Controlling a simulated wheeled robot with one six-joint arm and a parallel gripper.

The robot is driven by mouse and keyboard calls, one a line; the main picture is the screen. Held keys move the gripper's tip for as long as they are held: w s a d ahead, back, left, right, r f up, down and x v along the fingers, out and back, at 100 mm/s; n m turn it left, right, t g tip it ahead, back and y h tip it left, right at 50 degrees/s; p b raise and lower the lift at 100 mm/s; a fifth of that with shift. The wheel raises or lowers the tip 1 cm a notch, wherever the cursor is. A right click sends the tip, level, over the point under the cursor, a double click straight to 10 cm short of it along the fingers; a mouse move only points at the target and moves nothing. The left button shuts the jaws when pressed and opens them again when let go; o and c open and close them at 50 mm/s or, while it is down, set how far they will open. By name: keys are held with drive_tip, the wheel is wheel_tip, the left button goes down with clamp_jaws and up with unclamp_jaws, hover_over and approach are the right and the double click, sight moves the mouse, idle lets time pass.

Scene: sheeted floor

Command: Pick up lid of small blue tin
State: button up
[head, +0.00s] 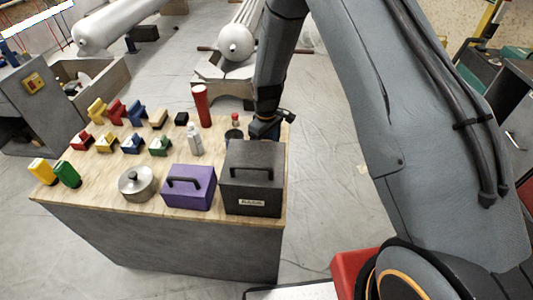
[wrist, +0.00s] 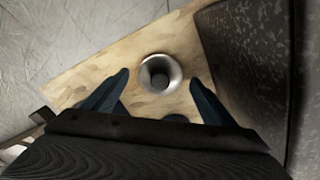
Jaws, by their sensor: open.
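I cannot pick out a small blue tin or its lid for certain. In the wrist view a small round silvery thing (wrist: 149,70) with a dark round middle stands on the wooden top; whether it is the tin or its lid I cannot tell. My gripper (wrist: 160,76) is open, its two dark blue fingers apart to either side of that thing, with nothing held. In the head view my gripper (head: 262,129) is at the table's back right corner, behind the black box (head: 252,165), which hides what lies below it.
The black box's speckled wall (wrist: 245,70) rises close on the right in the wrist view. The table (head: 105,192) also bears a purple box (head: 188,190), a silver lidded pot (head: 137,185), a white bottle (head: 195,142), a red cylinder (head: 201,106) and several coloured blocks.

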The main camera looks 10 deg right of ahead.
drive_tip(key=shift+f, duration=0.3)
drive_tip(key=c, duration=1.1)
drive_tip(key=shift+r, duration=0.1)
